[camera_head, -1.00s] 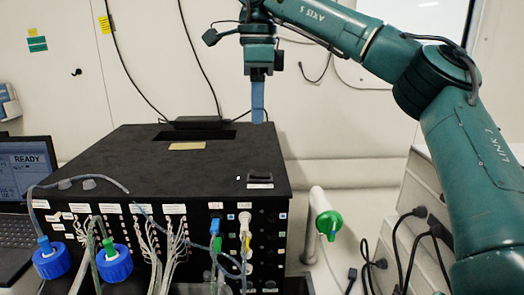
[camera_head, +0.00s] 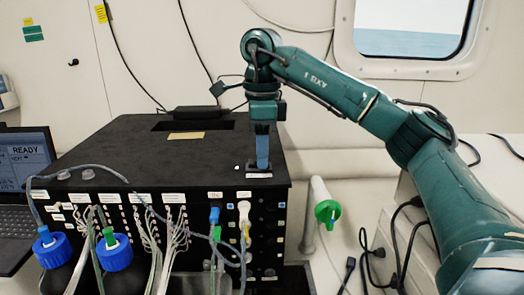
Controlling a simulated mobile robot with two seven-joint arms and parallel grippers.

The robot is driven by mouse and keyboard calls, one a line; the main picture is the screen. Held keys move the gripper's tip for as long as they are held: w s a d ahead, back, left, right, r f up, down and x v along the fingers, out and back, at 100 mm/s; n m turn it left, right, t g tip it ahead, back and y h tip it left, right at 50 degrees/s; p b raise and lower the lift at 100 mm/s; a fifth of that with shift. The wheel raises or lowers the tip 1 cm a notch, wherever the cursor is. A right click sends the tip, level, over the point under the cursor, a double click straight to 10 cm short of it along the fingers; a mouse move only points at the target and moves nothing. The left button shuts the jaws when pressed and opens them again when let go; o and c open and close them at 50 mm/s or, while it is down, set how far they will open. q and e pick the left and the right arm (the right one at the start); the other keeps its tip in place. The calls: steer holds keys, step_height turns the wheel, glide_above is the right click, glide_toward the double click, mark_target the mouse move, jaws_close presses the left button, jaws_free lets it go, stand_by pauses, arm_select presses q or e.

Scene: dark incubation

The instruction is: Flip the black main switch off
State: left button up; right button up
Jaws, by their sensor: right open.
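The black main switch (camera_head: 252,167) sits in a small dark housing on the top of the black box (camera_head: 130,150), near its front right corner. A white label lies just in front of it. My right gripper (camera_head: 263,166) points straight down, its blue fingers reaching to the switch and covering part of it. It is open, though the fingers overlap from this side and their gap is hidden. I cannot tell whether they touch the switch or which way it is tipped. My left gripper is not in view.
Tubes, wires and two blue-capped bottles (camera_head: 115,256) crowd the box's front face. A laptop (camera_head: 27,165) reading READY stands at the left. A green-ended white tube (camera_head: 327,212) and black cables are at the right. A slot lies at the box's back.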

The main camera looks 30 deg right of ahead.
steer(key=shift+f, duration=0.35)
jaws_close()
stand_by(0.3)
steer(key=shift+a, duration=0.1)
steer(key=shift+w+a+g+h, duration=0.15)
steer(key=shift+g+h, duration=0.15)
steer(key=shift+h, duration=0.2)
steer(key=shift+a+g+h, duration=0.15)
steer(key=shift+g+h, duration=0.25)
steer(key=shift+h, duration=0.3)
